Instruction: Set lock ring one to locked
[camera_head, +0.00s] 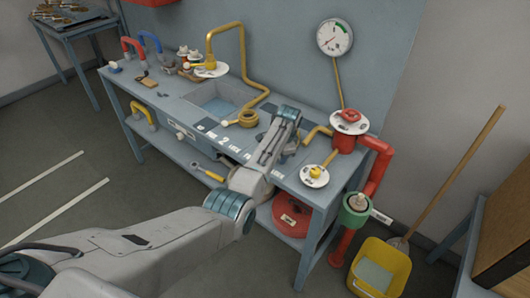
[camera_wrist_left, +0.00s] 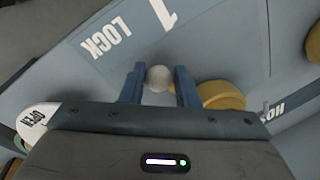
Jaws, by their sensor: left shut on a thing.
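My left gripper (camera_head: 288,114) reaches down to the bench, its fingertips hidden by its own wrist in the head view. In the left wrist view its two blue fingers (camera_wrist_left: 158,85) are shut on a round pale grey knob (camera_wrist_left: 158,77). A label reading LOCK 1 (camera_wrist_left: 112,36) is on the blue-grey panel beyond the fingers. A brass round part (camera_wrist_left: 220,95) is just right of the fingers there. In the head view a brass ring (camera_head: 248,118) lies on the bench left of the gripper. The knob's ring and its setting cannot be made out. My right gripper is not in view.
A white disc marked OPEN (camera_wrist_left: 38,118) is left of the gripper in the wrist view. A white dial with a yellow handle (camera_head: 314,174) and red pipework (camera_head: 376,170) stand right of the arm. A sink (camera_head: 216,105) and yellow pipe (camera_head: 243,60) are left.

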